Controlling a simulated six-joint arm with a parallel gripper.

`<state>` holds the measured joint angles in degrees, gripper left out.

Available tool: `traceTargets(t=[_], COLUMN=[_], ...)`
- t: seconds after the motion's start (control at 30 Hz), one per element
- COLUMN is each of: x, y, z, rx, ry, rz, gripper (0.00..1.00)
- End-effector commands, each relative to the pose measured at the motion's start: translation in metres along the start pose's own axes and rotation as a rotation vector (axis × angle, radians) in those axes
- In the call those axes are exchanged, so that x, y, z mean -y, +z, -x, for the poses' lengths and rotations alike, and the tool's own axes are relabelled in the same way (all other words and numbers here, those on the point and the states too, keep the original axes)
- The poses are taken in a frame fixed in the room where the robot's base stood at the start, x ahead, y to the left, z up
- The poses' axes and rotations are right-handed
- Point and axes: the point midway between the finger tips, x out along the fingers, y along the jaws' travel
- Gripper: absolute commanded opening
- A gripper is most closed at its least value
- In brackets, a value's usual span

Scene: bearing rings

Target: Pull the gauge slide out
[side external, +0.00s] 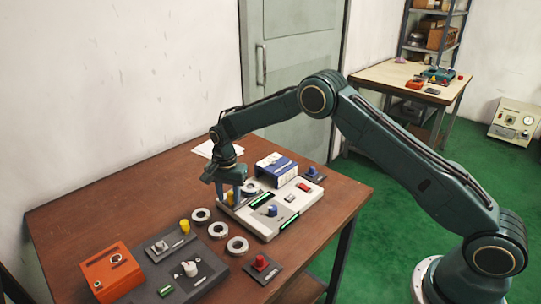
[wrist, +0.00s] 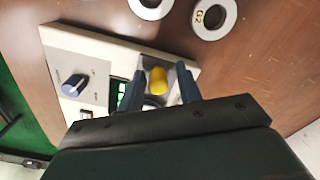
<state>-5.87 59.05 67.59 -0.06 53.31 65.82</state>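The pale gauge panel (side external: 266,230) lies on the brown table; in the wrist view its pale top (wrist: 102,48) runs at a slant. A yellow knob (wrist: 158,76), apparently the gauge slide's handle, stands near the panel's end by a light grey plate. My gripper (wrist: 160,84) is open, its two dark fingers on either side of the yellow knob with a visible gap at each side. In the side view my gripper (side external: 230,196) points down at the panel's left end. The slide's travel cannot be made out.
Bearing rings (side external: 218,230) lie on the table beside the panel. A blue knob (side external: 272,210) and a blue-white box (side external: 277,167) are near my gripper. A dark control panel (side external: 178,274), an orange box (side external: 110,270) and a red button (side external: 261,262) stand in front.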

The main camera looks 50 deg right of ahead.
Motion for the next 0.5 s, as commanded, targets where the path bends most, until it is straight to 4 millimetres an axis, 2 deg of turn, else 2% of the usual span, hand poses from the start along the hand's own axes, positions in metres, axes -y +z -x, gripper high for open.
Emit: traceTargets(t=[0.5], x=[0.0], y=[-0.001], z=[0.03], rx=[-0.001], ry=[0.0], rz=[-0.002], gripper=[0.35])
